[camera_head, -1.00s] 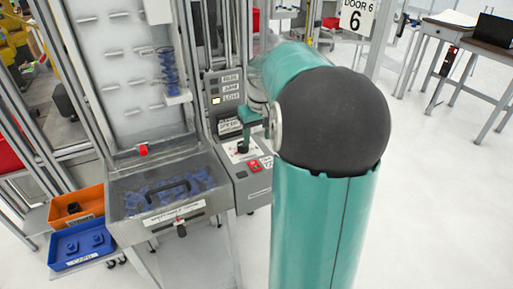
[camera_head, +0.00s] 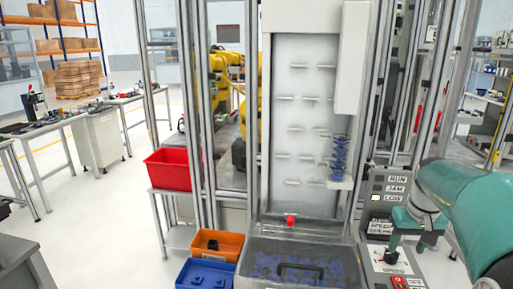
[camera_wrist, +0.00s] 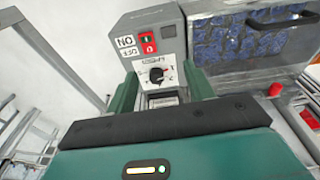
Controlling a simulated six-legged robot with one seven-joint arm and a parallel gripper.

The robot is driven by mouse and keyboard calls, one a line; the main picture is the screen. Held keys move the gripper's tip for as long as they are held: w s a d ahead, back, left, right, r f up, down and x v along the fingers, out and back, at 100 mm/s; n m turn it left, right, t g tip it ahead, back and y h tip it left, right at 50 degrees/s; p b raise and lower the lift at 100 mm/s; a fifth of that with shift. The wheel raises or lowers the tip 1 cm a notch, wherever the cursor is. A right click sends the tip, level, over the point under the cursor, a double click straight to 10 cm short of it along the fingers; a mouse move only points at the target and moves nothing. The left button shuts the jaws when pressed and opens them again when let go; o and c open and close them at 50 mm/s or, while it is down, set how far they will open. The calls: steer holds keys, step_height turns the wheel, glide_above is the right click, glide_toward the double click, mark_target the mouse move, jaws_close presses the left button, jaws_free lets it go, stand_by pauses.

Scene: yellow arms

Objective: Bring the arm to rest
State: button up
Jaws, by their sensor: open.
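My arm (camera_head: 470,205) is green and enters at the right edge in the head view. My gripper (camera_wrist: 165,95) shows in the wrist view with its two green fingers apart and nothing between them. Beyond the fingers is a grey control box (camera_wrist: 148,40) with a black knob, a red and a green button and an ON/OFF label. In the head view the gripper (camera_head: 405,245) is beside the control panel (camera_head: 386,210) marked RUN, JAM and LOW, above its black knob. I cannot tell whether it touches the knob.
A clear-lidded bin (camera_head: 300,250) with blue parts stands left of the panel, below a white pegged board (camera_head: 300,120). Orange (camera_head: 215,247), blue (camera_head: 205,275) and red (camera_head: 180,170) bins stand further left. Metal frame posts (camera_head: 375,90) rise close by. Open floor lies at left.

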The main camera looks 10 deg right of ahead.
steer(key=s+a+r+n+t, duration=0.1)
steer(key=s+a+r, duration=0.1)
steer(key=a, duration=0.6)
steer(key=s+a+r+t, duration=0.1)
steer(key=s+a, duration=0.2)
steer(key=a, duration=0.4)
steer(key=s+a+f+n+t, duration=0.2)
steer(key=s+a, duration=0.8)
steer(key=a, duration=0.2)
steer(key=shift+f+y, duration=0.35)
steer(key=shift+y, duration=0.05)
steer(key=shift+w, duration=0.1)
stand_by(1.0)
